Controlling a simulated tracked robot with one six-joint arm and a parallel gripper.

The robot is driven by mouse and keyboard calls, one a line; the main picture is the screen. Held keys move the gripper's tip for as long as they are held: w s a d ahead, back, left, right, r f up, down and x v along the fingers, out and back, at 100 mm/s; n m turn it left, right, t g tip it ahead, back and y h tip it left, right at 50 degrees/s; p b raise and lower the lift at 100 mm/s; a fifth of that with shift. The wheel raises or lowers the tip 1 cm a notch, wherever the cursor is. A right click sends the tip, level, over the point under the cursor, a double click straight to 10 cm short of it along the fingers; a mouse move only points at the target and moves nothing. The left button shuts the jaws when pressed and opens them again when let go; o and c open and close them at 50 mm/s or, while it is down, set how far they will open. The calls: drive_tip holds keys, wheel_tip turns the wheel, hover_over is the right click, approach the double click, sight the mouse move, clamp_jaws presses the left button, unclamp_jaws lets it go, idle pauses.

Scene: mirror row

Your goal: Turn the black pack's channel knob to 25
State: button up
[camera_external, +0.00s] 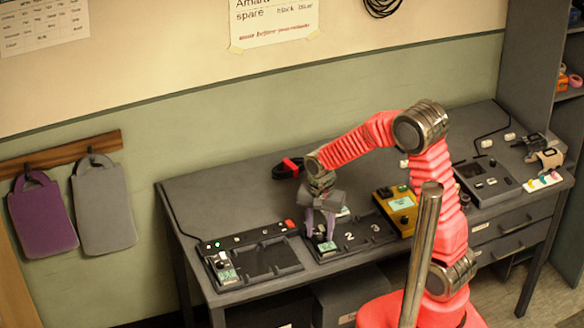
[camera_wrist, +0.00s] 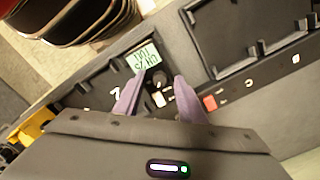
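The black pack sits in the first bay of the middle tray, beside the bays marked 2 and 3. Its small green display (camera_wrist: 141,57) also shows in the external view (camera_external: 327,246), but its digits are too small and turned to read surely. A dark knob (camera_wrist: 158,99) shows between my fingers in the wrist view, near small pale parts. My gripper (camera_wrist: 160,82) has two purple fingers pointing down over the pack; it also shows in the external view (camera_external: 320,236). The fingers are apart, one on each side of the knob. I cannot tell whether they touch it.
A left tray (camera_external: 272,262) holds another pack with a green display (camera_external: 228,274). A yellow device (camera_external: 400,203) stands right of the middle tray (camera_external: 352,248). A grey device (camera_external: 487,180) lies further right. The back left of the bench (camera_external: 220,200) is clear.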

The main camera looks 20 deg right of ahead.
sight(323, 241)
drive_tip(key=shift+r, duration=0.1)
wheel_tip(323, 241, up, 14)
drive_tip(key=shift+f, duration=0.25)
idle(0.8)
drive_tip(key=s+d+r+n+t, duration=0.2)
drive_tip(key=s+d+r+n, duration=0.1)
drive_tip(key=s+d, duration=0.4)
drive_tip(key=s+d+r+n+t, duration=0.3)
drive_tip(key=s+d+r+n, duration=0.1)
drive_tip(key=s+d, duration=0.3)
drive_tip(key=d+n, duration=0.1)
drive_tip(key=d, duration=0.1)
drive_tip(key=shift+d+r+t, duration=0.2)
drive_tip(key=shift+d+t, duration=0.1)
drive_tip(key=shift+d, duration=0.1)
